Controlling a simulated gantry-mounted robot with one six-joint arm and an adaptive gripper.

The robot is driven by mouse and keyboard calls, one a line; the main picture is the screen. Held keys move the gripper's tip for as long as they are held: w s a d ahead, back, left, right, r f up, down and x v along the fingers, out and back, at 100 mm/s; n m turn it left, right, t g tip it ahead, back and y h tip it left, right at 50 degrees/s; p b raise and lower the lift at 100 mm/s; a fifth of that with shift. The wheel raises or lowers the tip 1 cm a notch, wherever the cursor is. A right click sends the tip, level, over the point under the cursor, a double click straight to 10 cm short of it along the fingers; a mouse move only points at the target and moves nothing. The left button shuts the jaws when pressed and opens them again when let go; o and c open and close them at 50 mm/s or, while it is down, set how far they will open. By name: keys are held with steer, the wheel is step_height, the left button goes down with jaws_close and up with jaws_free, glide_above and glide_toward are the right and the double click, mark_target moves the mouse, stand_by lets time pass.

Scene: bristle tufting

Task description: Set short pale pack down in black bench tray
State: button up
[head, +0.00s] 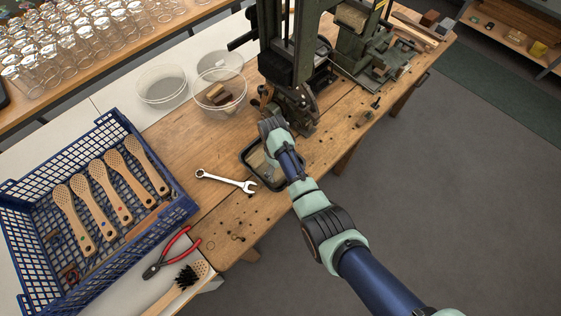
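The black bench tray (247,156) lies on the wooden bench, partly covered by my forearm and wrist. Something pale (257,160) shows inside it; I cannot tell whether this is the short pale pack. My gripper (263,106) is beyond the tray, by the foot of the green machine. It is small and partly hidden by my wrist, so its opening and anything in it cannot be made out.
The green machine (285,75) stands just behind my gripper. Clear round tubs (162,84) stand to the left, one holding brown and pale blocks (218,94). A wrench (225,181), red pliers (172,252) and a blue crate (105,128) of brush handles lie nearer.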

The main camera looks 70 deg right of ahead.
step_height(320, 180, up, 12)
steer(key=w+p, duration=0.1)
steer(key=p, duration=0.2)
steer(key=shift+w+d+r, duration=0.15)
steer(key=shift+w+d, duration=0.05)
steer(key=shift+d, duration=0.05)
stand_by(0.3)
steer(key=w+a+r+n+t+h, duration=0.1)
steer(key=w+a+r+t+h, duration=0.2)
steer(key=w+a, duration=0.5)
steer(key=w+a+r+n+t, duration=0.1)
steer(key=w+a+r+t, duration=0.3)
steer(key=a, duration=0.6)
steer(key=s+a+r+n+t+y, duration=0.2)
steer(key=a+r+t, duration=0.5)
steer(key=a+r, duration=0.9)
steer(key=a, duration=0.4)
steer(key=shift+s+a+r, duration=0.15)
steer(key=shift+s+a, duration=0.1)
steer(key=shift+s, duration=0.1)
